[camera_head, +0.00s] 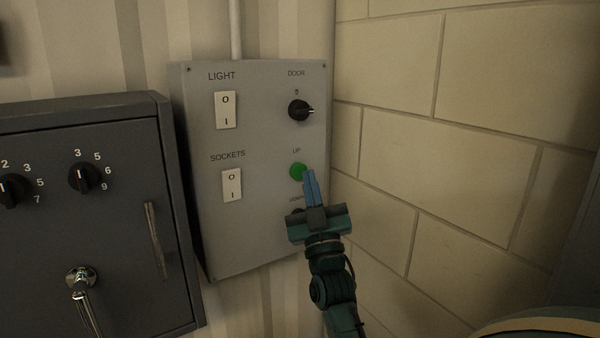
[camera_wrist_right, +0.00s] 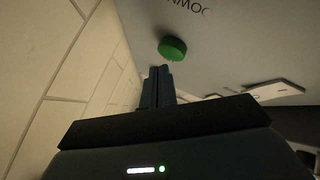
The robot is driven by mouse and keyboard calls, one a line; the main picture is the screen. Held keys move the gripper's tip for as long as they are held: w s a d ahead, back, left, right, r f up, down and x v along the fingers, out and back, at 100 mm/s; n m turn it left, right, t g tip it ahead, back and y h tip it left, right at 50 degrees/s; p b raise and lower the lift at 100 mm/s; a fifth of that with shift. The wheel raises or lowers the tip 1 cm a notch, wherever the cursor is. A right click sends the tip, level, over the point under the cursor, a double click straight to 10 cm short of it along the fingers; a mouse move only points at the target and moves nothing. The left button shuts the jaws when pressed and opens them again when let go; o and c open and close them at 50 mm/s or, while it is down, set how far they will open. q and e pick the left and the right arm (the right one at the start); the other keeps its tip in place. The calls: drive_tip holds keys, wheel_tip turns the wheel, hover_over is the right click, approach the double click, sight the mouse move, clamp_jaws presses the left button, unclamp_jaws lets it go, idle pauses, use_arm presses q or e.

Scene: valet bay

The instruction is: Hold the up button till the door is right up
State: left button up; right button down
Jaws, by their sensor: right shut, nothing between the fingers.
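The round green UP button (camera_head: 298,171) sits on the right side of a grey wall panel (camera_head: 262,225), under the word UP. It also shows in the right wrist view (camera_wrist_right: 172,48), just beyond the fingertips. My right gripper (camera_head: 309,174) is shut and empty, its blue fingertips just right of the button in the head view. In the right wrist view the fingertips (camera_wrist_right: 158,72) look slightly apart from the button. A dark button (camera_head: 296,214) under the DOWN label is partly hidden behind my gripper. The door and my left gripper are not in view.
The panel also has a black DOOR key switch (camera_head: 300,110), a LIGHT switch (camera_head: 226,110) and a SOCKETS switch (camera_head: 232,185). A dark cabinet (camera_head: 90,230) with dials and handles stands left. A block wall (camera_head: 430,150) runs close on the right.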

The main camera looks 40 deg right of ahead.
drive_tip(key=shift+w, duration=0.15)
drive_tip(key=shift+w, duration=0.3)
